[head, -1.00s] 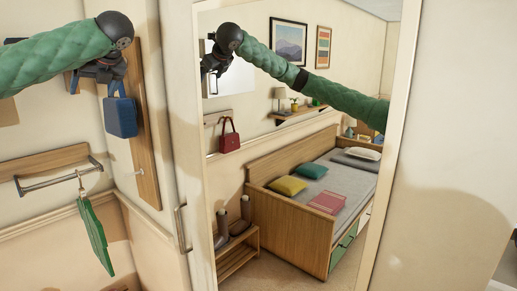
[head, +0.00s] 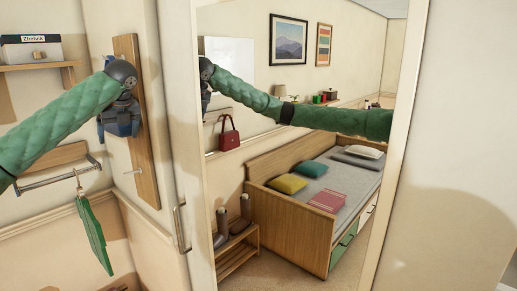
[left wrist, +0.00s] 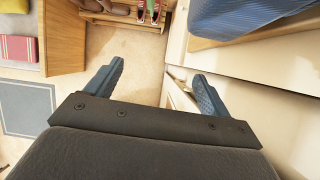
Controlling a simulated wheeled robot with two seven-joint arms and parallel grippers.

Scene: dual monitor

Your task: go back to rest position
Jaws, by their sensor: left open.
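My left gripper (head: 117,105) is low in front of the wooden wall board (head: 137,110) in the head view, under my black wrist joint. In the left wrist view its two fingers (left wrist: 157,86) are spread wide with nothing between them. A blue bag (head: 122,125) is at the board, largely hidden by the gripper in the head view. The blue bag also shows at the upper right of the left wrist view (left wrist: 245,16), outside the fingers. My right gripper is in neither view.
A mirror (head: 215,70) beside the board reflects my green arm, a red bag (head: 229,134) and a bed (head: 285,215). A rail with a green hanging item (head: 93,232) is at lower left. A labelled box (head: 30,48) sits on a shelf.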

